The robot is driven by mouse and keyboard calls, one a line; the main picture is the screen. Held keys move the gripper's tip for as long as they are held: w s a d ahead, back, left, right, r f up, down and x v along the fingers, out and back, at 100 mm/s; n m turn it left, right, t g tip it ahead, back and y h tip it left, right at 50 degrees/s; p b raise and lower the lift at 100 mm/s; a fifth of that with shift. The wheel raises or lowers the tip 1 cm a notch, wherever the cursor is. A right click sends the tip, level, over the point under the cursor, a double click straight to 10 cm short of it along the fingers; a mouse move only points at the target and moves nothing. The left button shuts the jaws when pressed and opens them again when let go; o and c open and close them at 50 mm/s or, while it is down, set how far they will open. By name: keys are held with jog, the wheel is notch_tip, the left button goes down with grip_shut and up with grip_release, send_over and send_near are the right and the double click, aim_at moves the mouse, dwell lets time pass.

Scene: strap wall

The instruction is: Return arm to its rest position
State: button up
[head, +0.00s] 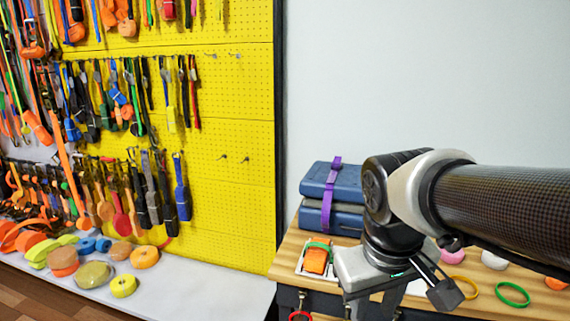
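My arm reaches in from the right edge in the head view, with a dark textured forearm and a pale wrist collar. The wrist bends down over the wooden table (480,307). My gripper (402,297) points down above the table's left part. Its dark right finger is spread out to the right, and the grey body hides part of the left side. It appears open, and I see nothing held between the fingers.
Blue cases (331,180) with a purple strap (330,195) stand behind my wrist. An orange strap roll (316,260) and a green ring (512,294) lie on the table. A yellow pegboard (235,170) with many hanging straps and a pale shelf (215,297) stand left.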

jog(key=s+r+m+t+p, duration=0.1)
jog(key=r+p, duration=0.8)
jog(key=r, duration=0.2)
jog(key=s+r+m+t+p, duration=0.1)
jog(key=s+r+t+p, duration=0.1)
jog(key=r+p, duration=0.8)
jog(key=shift+s+r+m+y, duration=0.3)
jog(key=shift+r+y, duration=0.1)
jog(key=shift+r, duration=0.25)
jog(key=shift+d, duration=0.2)
